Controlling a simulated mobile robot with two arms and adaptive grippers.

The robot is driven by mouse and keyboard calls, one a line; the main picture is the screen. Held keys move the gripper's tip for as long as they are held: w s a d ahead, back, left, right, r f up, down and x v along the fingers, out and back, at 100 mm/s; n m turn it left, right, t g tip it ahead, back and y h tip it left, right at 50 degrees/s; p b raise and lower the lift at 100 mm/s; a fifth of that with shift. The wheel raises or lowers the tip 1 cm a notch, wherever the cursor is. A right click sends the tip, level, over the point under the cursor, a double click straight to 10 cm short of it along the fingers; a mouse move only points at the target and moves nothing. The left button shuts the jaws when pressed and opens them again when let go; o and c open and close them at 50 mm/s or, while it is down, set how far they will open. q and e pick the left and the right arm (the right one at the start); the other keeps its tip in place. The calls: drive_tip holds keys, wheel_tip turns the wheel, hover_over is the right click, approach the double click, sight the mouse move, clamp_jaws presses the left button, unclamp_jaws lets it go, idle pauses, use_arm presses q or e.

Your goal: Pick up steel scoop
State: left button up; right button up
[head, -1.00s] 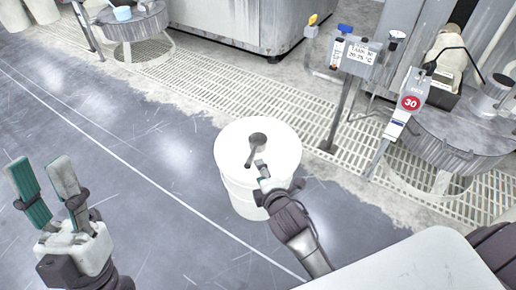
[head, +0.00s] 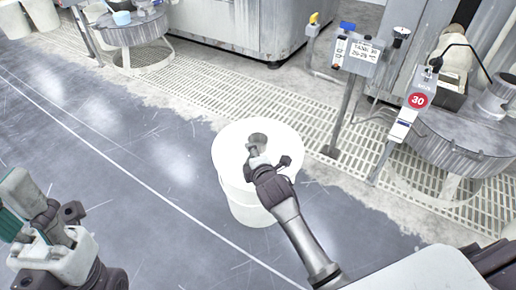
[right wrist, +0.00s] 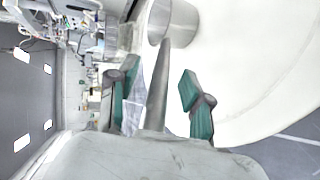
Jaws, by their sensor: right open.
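The steel scoop (head: 258,139) lies on the white drum's round top (head: 232,143). Its round cup is at the far end and its handle points back toward my right gripper (head: 258,158). In the right wrist view the scoop's handle (right wrist: 158,90) runs between the two green-padded fingers of the open right gripper (right wrist: 160,88). A gap shows between the handle and the right-hand finger; contact on the left-hand side cannot be told. The head view hides the handle's near end behind the gripper. My left gripper (head: 22,212) is open and empty at the lower left, partly cut off.
The white drum stands on the grey floor (head: 120,190). Behind it are a floor grating (head: 200,85) and a post with a display box (head: 362,52). A round grey platen table (head: 460,140) with a red 30 sign (head: 417,100) stands at the right.

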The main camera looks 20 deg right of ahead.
clamp_jaws()
drive_tip(key=shift+r, duration=0.2)
idle(0.3)
